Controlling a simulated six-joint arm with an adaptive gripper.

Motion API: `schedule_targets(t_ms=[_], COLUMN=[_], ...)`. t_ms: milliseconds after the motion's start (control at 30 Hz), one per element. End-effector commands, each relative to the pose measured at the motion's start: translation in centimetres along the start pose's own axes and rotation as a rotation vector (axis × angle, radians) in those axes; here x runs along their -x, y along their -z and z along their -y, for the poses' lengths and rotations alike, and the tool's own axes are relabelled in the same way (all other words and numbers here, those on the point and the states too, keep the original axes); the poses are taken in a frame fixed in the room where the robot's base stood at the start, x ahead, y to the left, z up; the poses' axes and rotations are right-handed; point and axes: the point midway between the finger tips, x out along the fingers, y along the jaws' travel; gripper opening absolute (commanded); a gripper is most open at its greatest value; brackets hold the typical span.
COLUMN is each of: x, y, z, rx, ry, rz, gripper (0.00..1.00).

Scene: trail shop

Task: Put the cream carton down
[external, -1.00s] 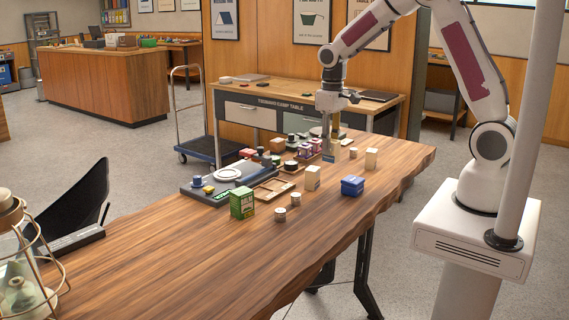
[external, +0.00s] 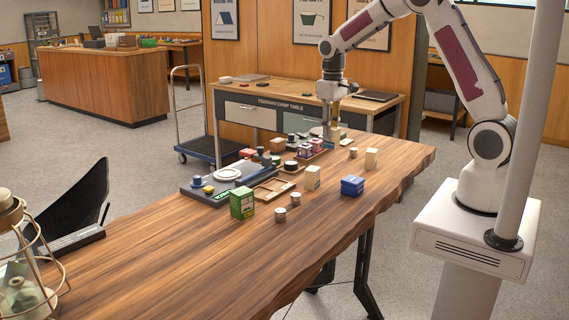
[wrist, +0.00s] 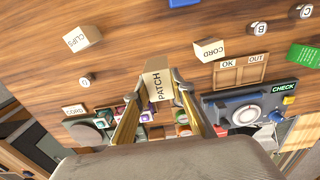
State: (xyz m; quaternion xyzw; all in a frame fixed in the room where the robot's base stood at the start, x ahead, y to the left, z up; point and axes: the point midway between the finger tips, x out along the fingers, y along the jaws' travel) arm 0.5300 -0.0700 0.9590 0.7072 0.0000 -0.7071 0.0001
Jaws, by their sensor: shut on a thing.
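My gripper (external: 333,138) is over the far part of the wooden table in the external view. In the wrist view my gripper (wrist: 160,101) is shut on a cream carton (wrist: 158,80) labelled PATCH, with one finger on each side. The carton's lower end and its height above the table are hard to judge. Two similar cream cartons stand apart on the table: one labelled CORD (wrist: 210,50) and one labelled CLIPS (wrist: 81,38).
A wooden tray (wrist: 240,75) marked OK and OUT lies beside a grey device (wrist: 213,106) with a CHECK label. A blue box (external: 352,186), a green box (external: 242,203) and several small canisters stand nearby. Several small items crowd the far side.

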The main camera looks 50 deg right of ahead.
Motion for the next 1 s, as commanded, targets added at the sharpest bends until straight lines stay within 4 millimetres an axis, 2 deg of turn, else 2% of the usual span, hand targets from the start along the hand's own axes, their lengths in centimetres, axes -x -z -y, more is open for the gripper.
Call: schedule_targets(t_ms=[333, 800, 1000], x=[-0.5, -5.9, -6.3], y=[0.0, -0.1, 0.0], z=[0.0, 0.1, 0.0], rx=[0.000, 0.000, 0.000], ry=[0.000, 0.000, 0.000], rz=[0.002, 0.003, 0.000], gripper=[0.02, 0.02, 0.02])
